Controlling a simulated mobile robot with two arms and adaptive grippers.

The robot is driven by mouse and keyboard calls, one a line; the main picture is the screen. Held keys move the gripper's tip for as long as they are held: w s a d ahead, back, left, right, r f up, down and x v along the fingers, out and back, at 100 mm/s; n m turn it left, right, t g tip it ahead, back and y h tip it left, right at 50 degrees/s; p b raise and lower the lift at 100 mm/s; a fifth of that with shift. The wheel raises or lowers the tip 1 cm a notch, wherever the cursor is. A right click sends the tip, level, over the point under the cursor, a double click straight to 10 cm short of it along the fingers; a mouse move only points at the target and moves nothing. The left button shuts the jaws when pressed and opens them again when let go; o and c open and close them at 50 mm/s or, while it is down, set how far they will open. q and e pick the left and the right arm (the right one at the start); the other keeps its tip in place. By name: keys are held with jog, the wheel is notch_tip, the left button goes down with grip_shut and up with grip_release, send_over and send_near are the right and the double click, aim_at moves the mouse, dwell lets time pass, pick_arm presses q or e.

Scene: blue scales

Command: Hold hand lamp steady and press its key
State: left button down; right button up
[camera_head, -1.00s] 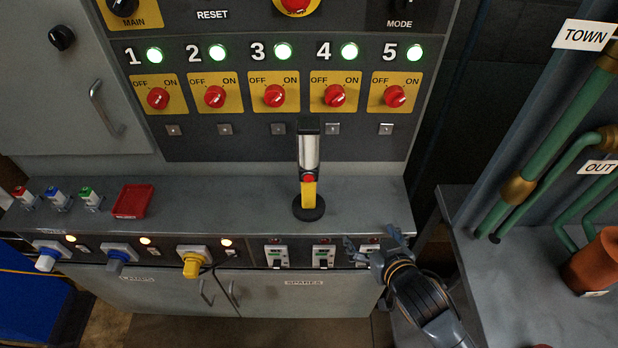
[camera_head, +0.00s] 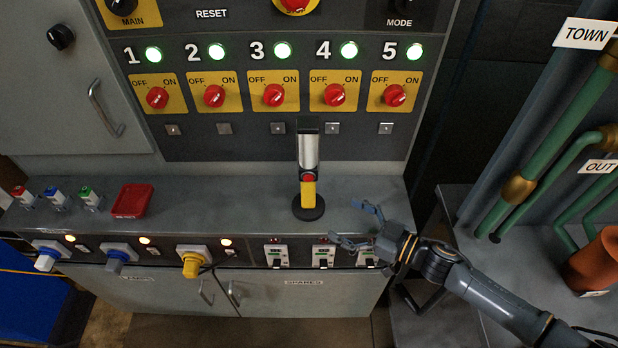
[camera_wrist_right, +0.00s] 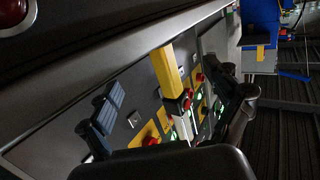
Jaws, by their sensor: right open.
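The hand lamp (camera_head: 309,155) stands upright on a round black base on the grey ledge of the panel. It has a yellow lower handle, a red key (camera_head: 308,178) facing me, and a silver and black upper part. My right gripper (camera_head: 352,223) is open and empty, to the right of the lamp and a little nearer to me, with its fingers pointing left toward it. In the right wrist view the lamp (camera_wrist_right: 165,75) shows tilted between the two open fingers, apart from both. My left gripper is not in view.
A red tray (camera_head: 132,201) and several small coloured plugs (camera_head: 57,199) sit on the ledge at the left. Behind the lamp is the panel with red rotary switches (camera_head: 274,95). Sockets and breakers (camera_head: 323,256) line the ledge's front. The ledge between tray and lamp is clear.

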aim_at(313, 203)
jog(key=b+x, duration=0.1)
jog(key=x, duration=0.8)
jog(key=shift+w+a, duration=0.2)
jog(key=shift+a, duration=0.05)
jog(key=c, duration=1.3)
jog(key=shift+c, duration=0.2)
